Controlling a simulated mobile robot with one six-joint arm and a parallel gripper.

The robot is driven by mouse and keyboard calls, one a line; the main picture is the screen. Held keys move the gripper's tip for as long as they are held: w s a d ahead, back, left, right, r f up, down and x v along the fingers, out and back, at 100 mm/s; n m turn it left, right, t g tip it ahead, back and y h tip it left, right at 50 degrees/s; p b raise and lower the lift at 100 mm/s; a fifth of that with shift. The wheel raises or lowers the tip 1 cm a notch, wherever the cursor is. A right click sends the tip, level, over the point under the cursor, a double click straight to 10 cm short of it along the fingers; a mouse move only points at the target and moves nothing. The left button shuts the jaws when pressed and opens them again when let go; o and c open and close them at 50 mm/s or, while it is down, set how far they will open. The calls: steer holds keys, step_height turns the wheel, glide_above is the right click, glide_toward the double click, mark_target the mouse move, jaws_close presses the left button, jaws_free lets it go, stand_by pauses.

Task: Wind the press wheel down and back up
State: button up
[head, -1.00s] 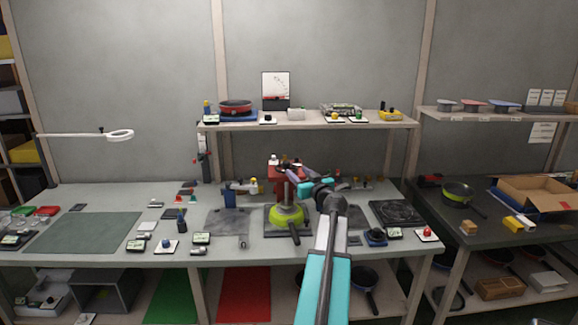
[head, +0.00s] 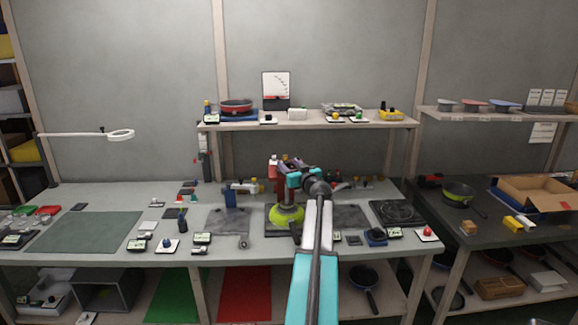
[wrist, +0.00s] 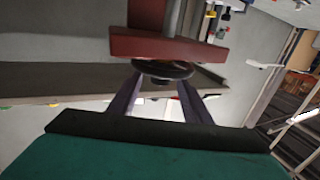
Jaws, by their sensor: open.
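The red press (head: 273,172) stands on the bench at the centre, partly hidden by my arm in the head view. A lime-green pan (head: 284,215) sits at its base. In the wrist view the red press body (wrist: 165,44) fills the upper middle, with a dark round wheel (wrist: 163,70) against it. My gripper (wrist: 163,84) is open, its two purple fingers pointing at the wheel, one toward each side. I cannot tell whether they touch it. In the head view my gripper (head: 290,163) is near the top of the press.
A blue clamp-like tool (head: 230,195) is left of the press, and a dark plate (head: 396,213) is to the right. The green mat (head: 85,232) is clear.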

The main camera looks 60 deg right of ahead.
steer(key=shift+w+d, duration=0.1)
steer(key=shift+w, duration=0.05)
steer(key=c, duration=1.1)
steer(key=shift+d+r+p, duration=0.1)
steer(key=shift+r+p, duration=0.05)
steer(key=shift+p, duration=0.55)
